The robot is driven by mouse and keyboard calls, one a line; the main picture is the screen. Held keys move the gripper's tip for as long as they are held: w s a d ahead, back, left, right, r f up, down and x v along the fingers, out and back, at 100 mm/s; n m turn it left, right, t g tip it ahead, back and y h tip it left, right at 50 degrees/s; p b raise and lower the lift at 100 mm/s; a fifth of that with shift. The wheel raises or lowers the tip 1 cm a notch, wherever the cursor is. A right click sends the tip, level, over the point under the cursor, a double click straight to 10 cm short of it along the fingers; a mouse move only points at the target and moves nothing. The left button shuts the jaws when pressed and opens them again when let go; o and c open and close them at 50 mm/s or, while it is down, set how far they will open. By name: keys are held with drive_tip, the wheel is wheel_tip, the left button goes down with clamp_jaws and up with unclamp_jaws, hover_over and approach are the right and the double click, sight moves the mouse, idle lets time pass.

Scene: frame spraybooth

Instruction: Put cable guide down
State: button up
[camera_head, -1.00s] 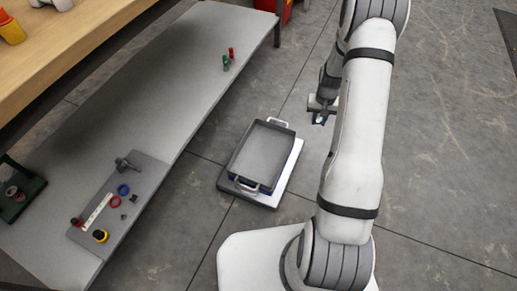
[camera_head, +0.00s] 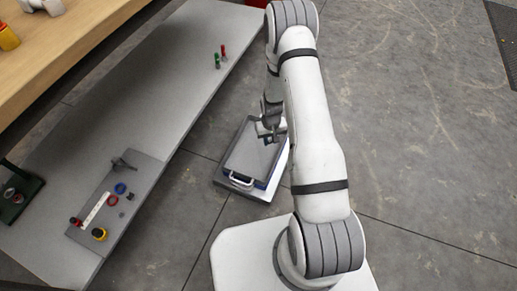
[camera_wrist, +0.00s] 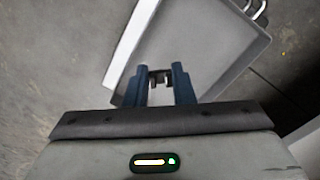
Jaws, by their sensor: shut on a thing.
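My gripper (camera_wrist: 161,80) points down in the wrist view, with its two dark blue fingers shut on a small dark piece, the cable guide (camera_wrist: 160,76). Only a little of the piece shows between the fingertips. A grey tray (camera_wrist: 215,45) with metal handles lies beyond and below the fingers. In the head view my gripper (camera_head: 270,138) is over the right part of the tray (camera_head: 248,158). The tray rests on a white-edged platform (camera_head: 262,194) on the floor. The cable guide is too small to make out in the head view.
A long grey shelf (camera_head: 165,110) runs along the left. On it lies a grey board (camera_head: 140,197) with rings, a white strip and small parts. Red and green pieces (camera_head: 220,56) stand farther back.

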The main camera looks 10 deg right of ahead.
drive_tip(key=s+a+f+n, duration=0.2)
drive_tip(key=s+a+f, duration=0.2)
drive_tip(key=a+f, duration=0.1)
drive_tip(key=b, duration=0.2)
hover_over(259, 173)
wheel_tip(259, 173, down, 6)
drive_tip(key=shift+r, duration=0.1)
drive_tip(key=shift+f+b, duration=0.5)
drive_tip(key=shift+f, duration=1.65)
drive_tip(key=shift+f, duration=0.25)
drive_tip(key=o, duration=0.9)
drive_tip(key=shift+r, duration=0.1)
drive_tip(key=shift+o, duration=0.2)
drive_tip(key=shift+r, duration=0.1)
